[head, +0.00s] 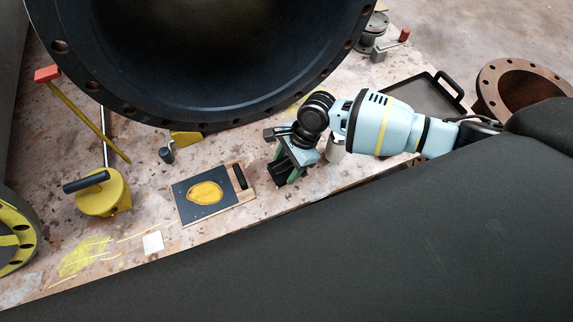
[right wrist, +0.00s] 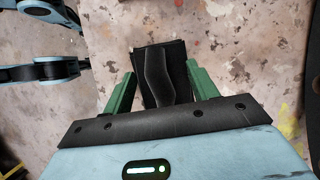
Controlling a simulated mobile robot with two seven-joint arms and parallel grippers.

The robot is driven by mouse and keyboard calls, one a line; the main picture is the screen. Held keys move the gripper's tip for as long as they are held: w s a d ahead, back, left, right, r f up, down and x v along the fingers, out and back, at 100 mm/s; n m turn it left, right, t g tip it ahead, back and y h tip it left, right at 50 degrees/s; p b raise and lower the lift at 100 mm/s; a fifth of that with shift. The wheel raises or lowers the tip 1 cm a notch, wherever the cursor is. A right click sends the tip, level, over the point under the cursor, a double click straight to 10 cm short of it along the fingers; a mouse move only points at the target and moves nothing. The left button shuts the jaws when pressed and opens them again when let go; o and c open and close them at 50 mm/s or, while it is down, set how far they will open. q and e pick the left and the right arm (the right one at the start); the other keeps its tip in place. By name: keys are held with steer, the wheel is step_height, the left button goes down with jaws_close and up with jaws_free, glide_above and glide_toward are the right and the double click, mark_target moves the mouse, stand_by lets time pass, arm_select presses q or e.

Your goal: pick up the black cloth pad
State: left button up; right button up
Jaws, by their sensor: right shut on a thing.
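The black cloth pad (head: 279,171) is a small dark folded piece, partly hidden by my right gripper (head: 288,174) in the head view. In the right wrist view the pad (right wrist: 162,72) stands between the two green fingers of my right gripper (right wrist: 161,88), and its middle looks pinched into a fold. The right gripper is shut on it, pointing down over the speckled bench. I cannot tell whether the pad still touches the bench. My left gripper is not in view.
A large black-lined pipe (head: 215,45) fills the back. A board with a yellow patch (head: 183,213) lies left of my gripper, with a yellow round tool (head: 104,196) beyond. A dark tray (head: 419,97) and a rusty flange (head: 487,82) are at right.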

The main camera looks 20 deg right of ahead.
mark_target(283, 164)
steer(key=shift+r, duration=0.1)
steer(key=shift+r, duration=0.55)
step_height(283, 164, up, 2)
steer(key=shift+r+p, duration=0.15)
steer(key=shift+p, duration=0.3)
steer(key=s+a+r+p, duration=0.1)
steer(key=s+a, duration=0.5)
steer(key=s, duration=0.8)
steer(key=shift+s+r+p, duration=0.2)
steer(key=shift+s+p, duration=0.2)
steer(key=shift+p, duration=0.35)
